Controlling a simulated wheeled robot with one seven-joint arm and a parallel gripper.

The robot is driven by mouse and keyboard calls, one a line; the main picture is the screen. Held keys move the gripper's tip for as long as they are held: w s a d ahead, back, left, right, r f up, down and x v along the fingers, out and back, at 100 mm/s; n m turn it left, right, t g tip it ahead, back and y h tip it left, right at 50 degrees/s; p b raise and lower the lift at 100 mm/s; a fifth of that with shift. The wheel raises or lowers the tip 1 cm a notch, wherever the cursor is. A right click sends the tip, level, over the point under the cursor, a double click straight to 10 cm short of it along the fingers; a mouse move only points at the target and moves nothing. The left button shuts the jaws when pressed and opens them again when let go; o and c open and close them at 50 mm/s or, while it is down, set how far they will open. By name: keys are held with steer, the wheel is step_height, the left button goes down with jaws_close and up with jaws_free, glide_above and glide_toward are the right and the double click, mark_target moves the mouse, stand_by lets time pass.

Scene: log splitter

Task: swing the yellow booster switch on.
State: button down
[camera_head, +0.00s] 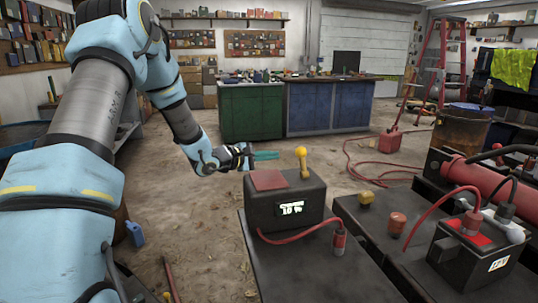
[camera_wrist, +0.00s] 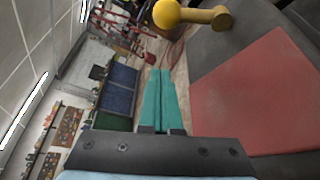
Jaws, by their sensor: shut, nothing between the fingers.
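The yellow booster switch (camera_head: 302,162) is a lever with a round knob on top of a dark booster box (camera_head: 290,212). It stands roughly upright in the head view. A red panel (camera_head: 269,180) lies on the box top to the left of it, and a lit display (camera_head: 291,208) is on the front face. My gripper (camera_head: 266,155) is shut and empty, with teal fingers pointing right. It is left of the knob and apart from it in the picture. In the wrist view the fingers (camera_wrist: 161,100) are together, with the yellow switch (camera_wrist: 192,15) beyond them at the top.
The box stands on a dark bench (camera_head: 300,262). A red cable runs from it to a red plug (camera_head: 339,240). To the right are a yellow knob (camera_head: 367,199), an orange-red button (camera_head: 397,224) and a battery (camera_head: 470,252) with cables. Green and blue cabinets stand behind.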

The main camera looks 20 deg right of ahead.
mark_target(302, 159)
steer(key=d+p, duration=0.1)
steer(key=d, duration=0.5)
steer(key=shift+s+p, duration=0.2)
steer(key=shift+p, duration=0.15)
steer(key=shift+s+r, duration=0.3)
steer(key=shift+s, duration=0.5)
